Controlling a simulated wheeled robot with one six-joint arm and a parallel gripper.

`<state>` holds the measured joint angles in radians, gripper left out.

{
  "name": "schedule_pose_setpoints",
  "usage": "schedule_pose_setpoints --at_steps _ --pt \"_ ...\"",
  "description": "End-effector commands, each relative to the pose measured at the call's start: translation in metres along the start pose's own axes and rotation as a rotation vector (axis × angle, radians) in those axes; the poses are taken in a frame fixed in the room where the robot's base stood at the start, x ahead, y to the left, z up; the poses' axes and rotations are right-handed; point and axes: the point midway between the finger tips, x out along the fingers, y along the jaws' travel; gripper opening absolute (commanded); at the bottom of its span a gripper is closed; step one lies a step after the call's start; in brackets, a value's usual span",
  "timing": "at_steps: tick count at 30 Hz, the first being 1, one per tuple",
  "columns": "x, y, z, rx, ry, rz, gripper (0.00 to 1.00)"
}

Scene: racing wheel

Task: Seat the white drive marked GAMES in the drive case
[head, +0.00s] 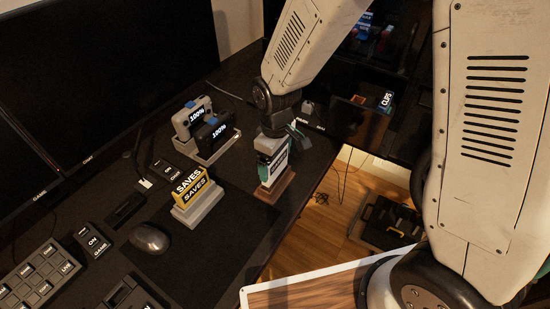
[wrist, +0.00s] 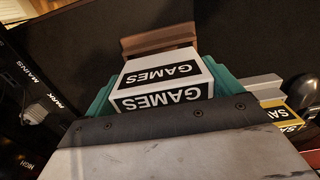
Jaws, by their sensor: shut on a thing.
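The white drive marked GAMES (wrist: 160,76) is held between the teal fingers of my gripper (wrist: 162,90), one finger on each side. In the head view the white drive (head: 266,158) is upright on or just above a brown stand (head: 274,188), partly covered by my gripper (head: 272,160). The brown stand also shows behind the drive in the wrist view (wrist: 158,40). I cannot tell if the drive touches it.
A yellow drive marked SAVES (head: 189,182) stands in a grey holder (head: 200,208) to the left. A mouse (head: 149,238) and a keypad (head: 40,274) lie at the left. The mat (head: 235,240) in front is mostly clear.

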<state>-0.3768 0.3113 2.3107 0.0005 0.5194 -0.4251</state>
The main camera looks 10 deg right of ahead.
Motion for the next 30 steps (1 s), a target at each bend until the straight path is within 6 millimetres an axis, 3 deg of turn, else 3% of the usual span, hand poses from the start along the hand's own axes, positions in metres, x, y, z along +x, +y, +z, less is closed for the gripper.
schedule_pose_setpoints --at_steps 30 --pt "0.026 0.0 0.0 0.0 -0.001 0.0 0.62"
